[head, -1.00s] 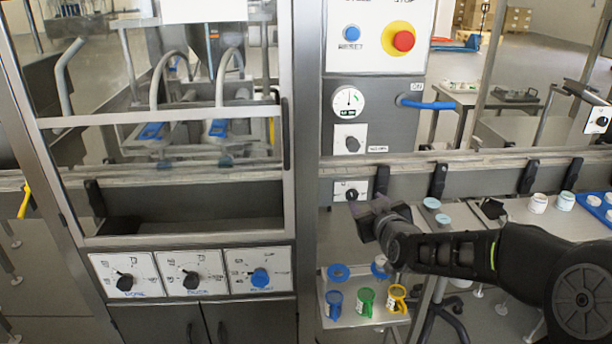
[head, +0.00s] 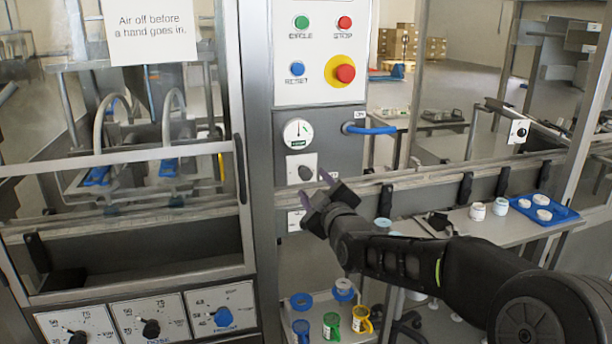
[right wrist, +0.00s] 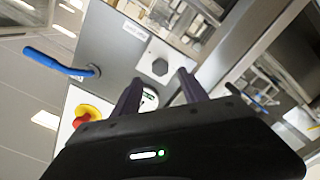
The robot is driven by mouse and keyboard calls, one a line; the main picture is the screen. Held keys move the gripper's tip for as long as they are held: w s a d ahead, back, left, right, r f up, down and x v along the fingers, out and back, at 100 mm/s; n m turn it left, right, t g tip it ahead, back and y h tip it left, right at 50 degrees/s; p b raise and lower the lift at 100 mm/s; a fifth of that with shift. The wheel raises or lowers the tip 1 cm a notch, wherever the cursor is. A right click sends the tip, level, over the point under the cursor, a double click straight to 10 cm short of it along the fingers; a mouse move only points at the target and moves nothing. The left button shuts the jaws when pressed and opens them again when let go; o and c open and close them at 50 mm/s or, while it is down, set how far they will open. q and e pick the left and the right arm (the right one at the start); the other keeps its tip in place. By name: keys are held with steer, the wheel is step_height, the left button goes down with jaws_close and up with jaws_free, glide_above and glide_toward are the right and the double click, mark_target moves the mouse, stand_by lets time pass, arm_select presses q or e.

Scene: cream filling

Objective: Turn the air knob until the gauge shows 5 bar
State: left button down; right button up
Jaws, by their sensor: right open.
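The round white gauge (head: 298,133) is on the grey panel; its needle points roughly up, but its numbers are too small to read. The black air knob (head: 306,173) sits on a pale plate just below it. My right gripper (head: 315,190) is open and empty, just below and in front of the knob, its purple fingers apart. In the right wrist view the knob (right wrist: 160,67) shows beyond the open fingertips (right wrist: 160,80), apart from them. The gauge (right wrist: 149,101) is partly hidden between the fingers there. My left gripper is not in view.
A blue handle (head: 370,129) sticks out right of the gauge. The red stop button (head: 345,73) is above it. A metal rail (head: 420,190) with dark clamps runs to the right. Cups stand on a low shelf, and a blue tray (head: 560,215) is at the right.

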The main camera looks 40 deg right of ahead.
mark_target(307, 176)
steer(key=p+x, duration=0.1)
steer(key=x, duration=0.6)
steer(key=shift+p, duration=0.4)
steer(key=shift+c, duration=0.2)
jaws_close()
